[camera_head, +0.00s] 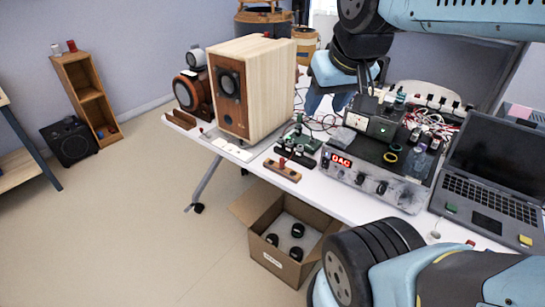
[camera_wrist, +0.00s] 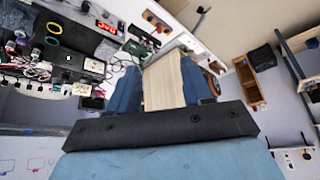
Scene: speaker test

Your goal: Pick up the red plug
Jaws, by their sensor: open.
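A small red plug (camera_head: 282,162) appears to stand on a wooden block (camera_head: 287,171) at the front edge of the white table, left of the amplifier box with the red display. It is small, so its exact shape is hard to tell. My gripper (camera_head: 328,98) hangs above the back of the table, right of the wooden speaker and well apart from the plug. In the wrist view my gripper (camera_wrist: 162,75) has its two blue fingers spread. The speaker shows between and beyond them, with nothing held.
The tall speaker (camera_head: 265,90) stands left of the block. The amplifier box (camera_head: 375,175), loose wires and a laptop (camera_head: 490,180) crowd the right side. An open carton (camera_head: 305,262) with black round parts sits on the floor below. A shelf (camera_head: 85,95) stands far left.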

